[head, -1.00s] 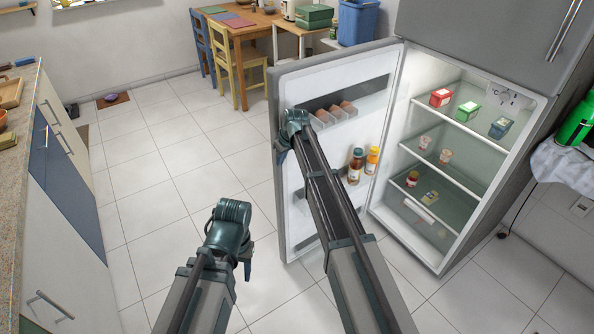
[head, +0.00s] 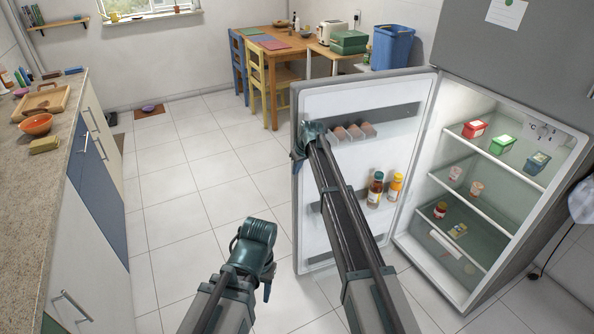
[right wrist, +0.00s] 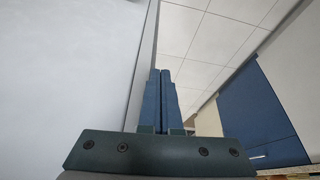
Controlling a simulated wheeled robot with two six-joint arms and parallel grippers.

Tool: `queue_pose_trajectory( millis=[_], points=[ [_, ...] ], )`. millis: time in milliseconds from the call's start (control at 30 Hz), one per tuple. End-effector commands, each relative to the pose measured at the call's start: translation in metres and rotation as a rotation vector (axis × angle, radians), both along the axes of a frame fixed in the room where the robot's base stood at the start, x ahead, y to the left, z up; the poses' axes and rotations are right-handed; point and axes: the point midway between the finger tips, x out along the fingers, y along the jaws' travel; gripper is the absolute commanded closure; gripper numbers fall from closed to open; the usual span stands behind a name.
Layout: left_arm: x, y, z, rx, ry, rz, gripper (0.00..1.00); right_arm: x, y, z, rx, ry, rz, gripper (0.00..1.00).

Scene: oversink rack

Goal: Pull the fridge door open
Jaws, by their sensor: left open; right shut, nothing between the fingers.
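The grey fridge (head: 520,230) stands at the right with its door (head: 345,100) swung wide open, so its lit shelves show. The door's white inner face has racks with eggs and two bottles. My right gripper (head: 300,152) is at the door's free left edge, in front of it. In the right wrist view its blue fingers (right wrist: 160,97) are shut together with nothing between them, beside the edge of the pale door panel (right wrist: 75,70); I cannot tell whether they touch it. My left gripper (head: 267,290) is open, low in the head view, over the floor and apart from the door.
A counter (head: 50,170) with a tray and an orange bowl runs along the left. A wooden table (head: 280,45), a yellow chair (head: 268,85) and a blue bin (head: 392,45) stand at the back. Tiled floor is clear between counter and door.

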Motion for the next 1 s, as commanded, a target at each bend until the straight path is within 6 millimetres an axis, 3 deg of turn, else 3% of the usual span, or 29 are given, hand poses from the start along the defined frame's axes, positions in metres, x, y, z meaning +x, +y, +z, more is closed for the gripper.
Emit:
queue_pose_trajectory(
  millis=[367, 600, 1000],
  points=[
    [0.0, 0.0, 0.0, 0.0, 0.0, 0.0, 0.5, -0.009, 0.0, 0.0, 0.0, 0.0, 0.0, 1.0],
    [0.0, 0.0, 0.0, 0.0, 0.0, 0.0, 0.5, -0.043, 0.0, 0.0, 0.0, 0.0, 0.0, 1.0],
    [0.0, 0.0, 0.069, 0.0, 0.0, 0.001, 0.5, -0.062, -0.007, 0.069, 0.0, 0.0, 0.0, 1.0]
  ],
)
